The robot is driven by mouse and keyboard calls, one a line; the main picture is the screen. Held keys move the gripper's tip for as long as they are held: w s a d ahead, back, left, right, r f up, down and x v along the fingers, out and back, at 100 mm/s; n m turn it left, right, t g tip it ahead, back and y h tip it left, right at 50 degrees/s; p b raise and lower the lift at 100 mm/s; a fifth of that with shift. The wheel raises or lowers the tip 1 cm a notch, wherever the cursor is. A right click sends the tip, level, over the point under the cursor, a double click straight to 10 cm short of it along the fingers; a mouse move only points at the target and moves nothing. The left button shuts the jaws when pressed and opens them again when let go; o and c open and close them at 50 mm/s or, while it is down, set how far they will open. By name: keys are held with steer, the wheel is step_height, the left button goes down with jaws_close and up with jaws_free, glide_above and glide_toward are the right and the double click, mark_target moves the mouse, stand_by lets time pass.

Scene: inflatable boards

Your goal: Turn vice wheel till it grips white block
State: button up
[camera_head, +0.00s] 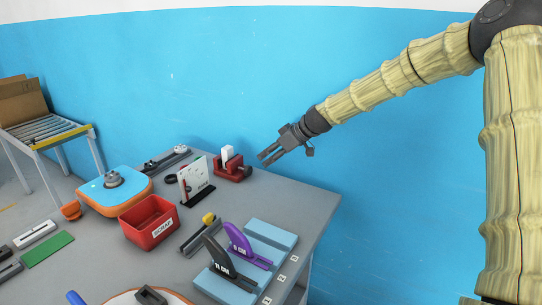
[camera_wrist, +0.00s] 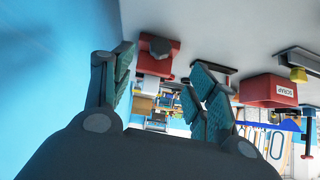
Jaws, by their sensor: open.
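The red vice (camera_head: 232,174) stands near the back edge of the grey bench in the head view. The white block (camera_head: 227,154) stands upright at the vice; I cannot tell whether the jaws touch it. The dark vice wheel (camera_head: 247,172) is on the vice's right side. My gripper (camera_head: 265,158) is open and empty, above and to the right of the wheel, apart from it. In the wrist view, the vice (camera_wrist: 150,65) and its wheel (camera_wrist: 160,46) show upside down beyond my open fingers (camera_wrist: 160,85).
A white panel on a dark base (camera_head: 195,180) stands left of the vice. A red scrap bin (camera_head: 150,222), an orange-and-blue fixture (camera_head: 115,190) and light blue stand (camera_head: 268,240) with black and purple tools are nearer. The blue wall is behind my gripper.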

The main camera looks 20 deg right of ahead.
mark_target(250, 169)
steer(key=shift+r+p, duration=0.1)
steer(key=shift+p, duration=0.2)
steer(key=p, duration=0.4)
steer(key=shift+w+a+r+p, duration=0.1)
steer(key=shift+a+p, duration=0.15)
steer(key=shift+p, duration=0.15)
steer(key=p, duration=0.4)
steer(key=shift+a+f+h+p, duration=0.2)
steer(key=shift+a+h+p, duration=0.05)
steer(key=shift+h+p, duration=0.15)
steer(key=shift+a+f+p, duration=0.1)
steer(key=shift+f+p, duration=0.1)
steer(key=shift+p, duration=0.9)
steer(key=shift+p+x, duration=1.4)
steer(key=shift+x, duration=4.1)
steer(key=shift+w+r, duration=0.1)
steer(key=shift+w, duration=0.05)
steer(key=c, duration=1)
